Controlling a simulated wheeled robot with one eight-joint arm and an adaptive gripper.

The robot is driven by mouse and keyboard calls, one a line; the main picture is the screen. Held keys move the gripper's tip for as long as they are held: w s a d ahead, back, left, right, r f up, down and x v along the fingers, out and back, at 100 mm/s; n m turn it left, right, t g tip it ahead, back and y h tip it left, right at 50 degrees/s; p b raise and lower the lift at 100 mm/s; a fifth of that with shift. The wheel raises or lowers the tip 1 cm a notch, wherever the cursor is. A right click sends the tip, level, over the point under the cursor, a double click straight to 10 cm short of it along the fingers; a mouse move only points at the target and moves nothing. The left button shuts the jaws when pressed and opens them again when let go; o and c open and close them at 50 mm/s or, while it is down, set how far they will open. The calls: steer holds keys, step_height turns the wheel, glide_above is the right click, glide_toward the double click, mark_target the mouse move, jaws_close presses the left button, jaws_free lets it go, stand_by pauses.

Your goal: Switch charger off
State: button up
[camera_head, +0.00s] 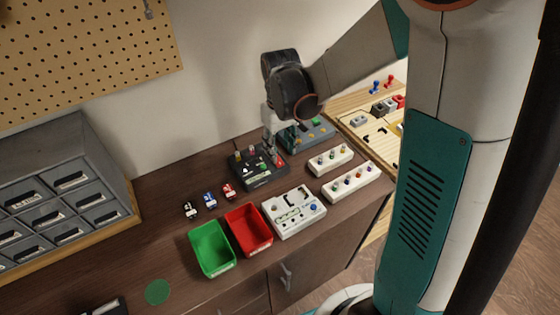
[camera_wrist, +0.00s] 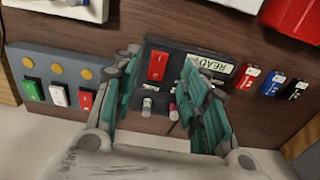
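A black box (camera_head: 260,180) with a red rocker switch (camera_wrist: 157,66), small knobs and a label that begins "READ" sits on the brown counter; it looks like the charger, but I cannot be sure. It also shows in the wrist view (camera_wrist: 176,45). My gripper (camera_wrist: 162,62) is open and empty, pointing down over this box. Its teal fingers stand apart on either side of the red switch, and I cannot tell whether they touch anything. In the head view my gripper (camera_head: 272,152) hides part of the box.
A grey-blue box (camera_wrist: 48,72) with green, white and red switches stands beside the black box. White strips (camera_head: 352,182), a white tray (camera_head: 294,212), red (camera_head: 249,230) and green (camera_head: 212,249) bins, and small red, blue and black items (camera_head: 209,199) are near.

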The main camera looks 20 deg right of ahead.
mark_target(280, 164)
step_height(280, 164, down, 5)
steer(key=shift+f+b, duration=0.1)
steer(key=shift+b, duration=0.6)
jaws_close()
